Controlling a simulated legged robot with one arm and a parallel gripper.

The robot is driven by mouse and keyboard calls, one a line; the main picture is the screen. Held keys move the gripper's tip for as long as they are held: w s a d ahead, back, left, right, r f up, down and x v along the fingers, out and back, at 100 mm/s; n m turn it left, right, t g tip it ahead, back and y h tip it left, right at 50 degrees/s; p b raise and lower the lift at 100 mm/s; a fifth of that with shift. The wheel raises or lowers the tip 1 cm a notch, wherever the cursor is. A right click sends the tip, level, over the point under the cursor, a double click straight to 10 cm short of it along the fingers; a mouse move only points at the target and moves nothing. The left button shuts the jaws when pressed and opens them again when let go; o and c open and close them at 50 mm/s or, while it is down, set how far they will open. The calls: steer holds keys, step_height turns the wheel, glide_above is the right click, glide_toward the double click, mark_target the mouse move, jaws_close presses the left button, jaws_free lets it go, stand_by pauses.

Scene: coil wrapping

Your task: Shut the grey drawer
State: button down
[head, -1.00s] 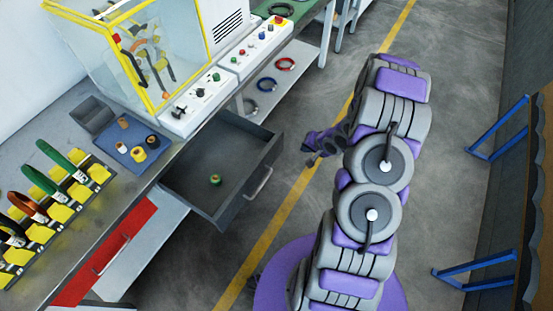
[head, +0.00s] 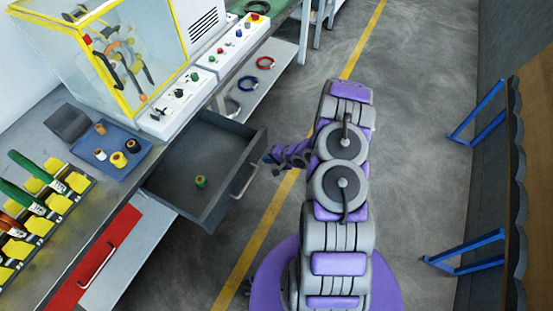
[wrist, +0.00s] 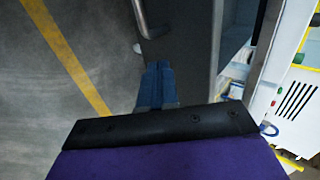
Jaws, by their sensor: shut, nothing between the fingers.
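The grey drawer (head: 212,213) is pulled out from under the workbench in the head view, with a small green and tan spool (head: 200,181) lying inside. Its metal handle (head: 245,181) is on the front panel. My gripper (head: 272,158) is just to the right of the drawer front, near its far corner; I cannot tell whether it touches. In the wrist view the drawer front (wrist: 185,62) fills the middle, with its handle (wrist: 148,20) at the top. My gripper's blue fingers (wrist: 157,85) are together and empty, pointing at the front panel.
A red drawer (head: 95,262) sits closed left of the grey one. The bench top holds a blue tray (head: 110,165) with spools and a yellow-framed machine (head: 110,60). Blue brackets (head: 470,250) stand at the right. The floor with a yellow line (head: 255,250) is clear.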

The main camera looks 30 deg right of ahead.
mark_target(253, 155)
steer(key=w, duration=0.1)
steer(key=w+a, duration=0.1)
steer(key=w+b, duration=0.1)
steer(key=shift+w+a+f, duration=0.2)
steer(key=shift+a+f, duration=0.1)
steer(key=shift+f, duration=0.1)
steer(key=shift+w+a, duration=0.25)
steer(key=shift+a, duration=0.25)
